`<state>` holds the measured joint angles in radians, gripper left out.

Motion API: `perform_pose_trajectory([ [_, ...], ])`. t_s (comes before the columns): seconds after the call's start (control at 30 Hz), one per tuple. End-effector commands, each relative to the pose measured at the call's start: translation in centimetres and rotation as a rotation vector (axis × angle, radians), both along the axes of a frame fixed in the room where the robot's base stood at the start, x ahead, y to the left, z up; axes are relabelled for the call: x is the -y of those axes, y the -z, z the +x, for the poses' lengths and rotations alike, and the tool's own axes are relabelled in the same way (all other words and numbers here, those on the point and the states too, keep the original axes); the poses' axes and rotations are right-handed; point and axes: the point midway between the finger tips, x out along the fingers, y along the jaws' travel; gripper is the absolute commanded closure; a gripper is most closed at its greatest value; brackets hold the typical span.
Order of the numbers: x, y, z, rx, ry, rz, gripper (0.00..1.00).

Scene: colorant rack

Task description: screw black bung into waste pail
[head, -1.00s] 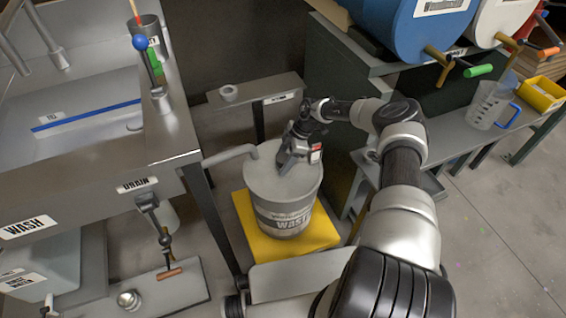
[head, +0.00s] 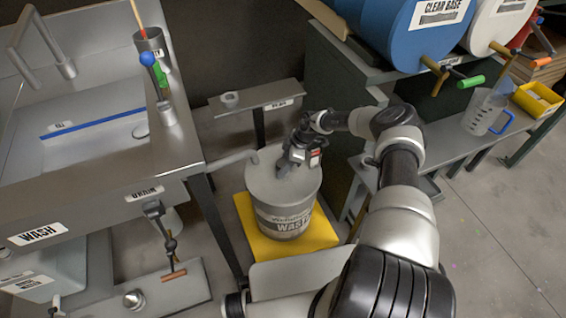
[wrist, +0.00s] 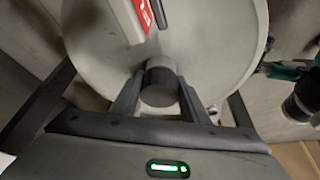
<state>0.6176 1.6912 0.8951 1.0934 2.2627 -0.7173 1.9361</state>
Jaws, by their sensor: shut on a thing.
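The waste pail (head: 285,215) is a grey drum with a printed label and a flat grey top, standing upright on a yellow base. My gripper (head: 286,170) is over the pail's top in the head view. In the wrist view my gripper (wrist: 158,98) has its two dark fingers shut on the black bung (wrist: 160,76), a short dark round piece, one finger on each side. The pail's round top (wrist: 215,55) lies right behind the bung. I cannot tell whether the bung is seated in an opening or how deep. In the head view the bung is hidden by the gripper.
Drums (head: 415,30) and a bench with a clear jug (head: 485,108) stand right. Open floor lies lower right.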

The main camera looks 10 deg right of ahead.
Motion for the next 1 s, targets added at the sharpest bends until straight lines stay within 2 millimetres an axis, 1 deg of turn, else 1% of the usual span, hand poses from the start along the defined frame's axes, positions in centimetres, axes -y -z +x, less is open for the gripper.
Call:
perform_pose_trajectory([
  [0.03,-0.04,-0.38,-0.08,-0.001,0.018,0.000,0.83],
  [1.0,-0.10,-0.37,-0.04,0.000,0.423,0.000,0.83],
])
